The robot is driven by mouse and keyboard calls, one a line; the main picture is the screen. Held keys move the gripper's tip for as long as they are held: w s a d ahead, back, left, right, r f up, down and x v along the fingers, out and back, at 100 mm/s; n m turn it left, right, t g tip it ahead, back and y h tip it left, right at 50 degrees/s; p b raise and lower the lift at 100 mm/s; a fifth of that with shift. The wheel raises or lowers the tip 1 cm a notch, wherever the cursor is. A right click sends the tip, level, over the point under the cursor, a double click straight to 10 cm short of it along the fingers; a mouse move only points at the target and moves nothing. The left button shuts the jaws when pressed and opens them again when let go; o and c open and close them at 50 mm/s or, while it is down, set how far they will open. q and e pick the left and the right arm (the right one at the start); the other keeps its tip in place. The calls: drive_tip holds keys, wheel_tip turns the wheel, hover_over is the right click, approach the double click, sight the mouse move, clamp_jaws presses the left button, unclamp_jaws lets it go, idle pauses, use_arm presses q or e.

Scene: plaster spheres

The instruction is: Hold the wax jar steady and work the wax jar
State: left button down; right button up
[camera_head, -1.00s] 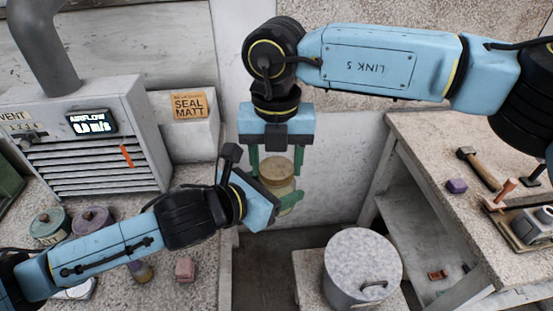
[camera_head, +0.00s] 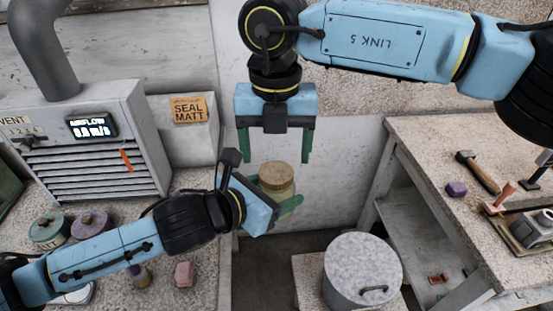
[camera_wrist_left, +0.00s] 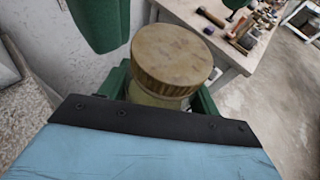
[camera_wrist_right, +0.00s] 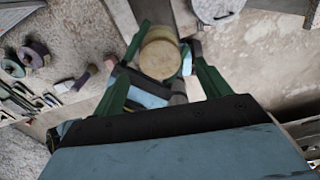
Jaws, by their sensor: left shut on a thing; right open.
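The wax jar (camera_head: 281,186) has a tan ridged lid on a pale glass body and stands upright in the air between the two benches. My left gripper (camera_head: 284,206) is shut on the jar's body below the lid. In the left wrist view the lid (camera_wrist_left: 172,58) sits on top of the jar, between the green fingers. My right gripper (camera_head: 275,160) is open and empty above the jar, fingers pointing down, clear of the lid. In the right wrist view the lid (camera_wrist_right: 160,55) lies beyond and between the open fingers. The jar's lower body is partly hidden by my left gripper.
A grey lidded drum (camera_head: 362,265) stands below right. The right bench carries a hammer (camera_head: 478,172) and a purple block (camera_head: 456,189).

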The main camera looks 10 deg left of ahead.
sight(276, 172)
drive_tip(key=shift+r, duration=0.35)
drive_tip(key=shift+c, duration=0.5)
wheel_tip(276, 172, up, 3)
drive_tip(key=m, duration=0.3)
drive_tip(key=shift+f, duration=3.8)
drive_tip(key=c, duration=1)
drive_tip(key=n, duration=0.3)
